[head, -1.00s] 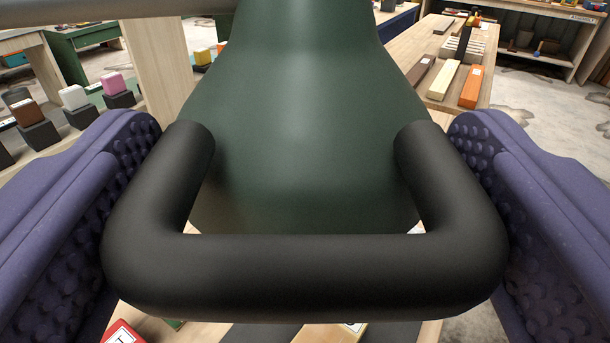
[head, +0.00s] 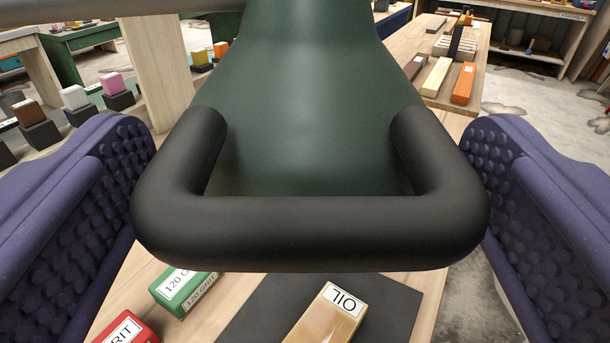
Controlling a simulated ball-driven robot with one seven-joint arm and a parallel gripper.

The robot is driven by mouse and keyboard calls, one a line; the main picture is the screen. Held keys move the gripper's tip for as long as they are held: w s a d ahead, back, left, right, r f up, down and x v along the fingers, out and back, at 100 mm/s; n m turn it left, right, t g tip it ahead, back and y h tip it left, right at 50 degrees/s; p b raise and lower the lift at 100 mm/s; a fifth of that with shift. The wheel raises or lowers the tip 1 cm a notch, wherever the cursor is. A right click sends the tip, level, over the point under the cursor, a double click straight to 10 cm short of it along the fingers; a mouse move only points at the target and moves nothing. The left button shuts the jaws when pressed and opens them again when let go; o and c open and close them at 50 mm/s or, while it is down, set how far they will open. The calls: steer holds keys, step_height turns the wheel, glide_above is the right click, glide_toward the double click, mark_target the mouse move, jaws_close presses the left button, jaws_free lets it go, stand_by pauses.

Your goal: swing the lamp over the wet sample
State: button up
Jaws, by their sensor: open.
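The lamp has a dark green shade (head: 300,110) that fills the upper middle of the head view. A thick black U-shaped handle (head: 310,235) juts from the shade toward me. My gripper (head: 310,220) is open, with one purple studded finger on each side of the handle. Below the handle, a wooden block labelled OIL (head: 335,312) lies on a dark grey mat (head: 390,305). I cannot tell whether that block is the wet sample.
A green 120 grit block (head: 185,290) and a red grit block (head: 128,330) lie left of the mat on the wooden bench. Small coloured blocks on black stands (head: 75,105) line the left. Sample bars (head: 462,83) lie at the upper right.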

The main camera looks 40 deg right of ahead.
steer(key=p+v, duration=0.1)
steer(key=v, duration=0.5)
steer(key=shift+s+a, duration=0.25)
steer(key=shift+s, duration=0.05)
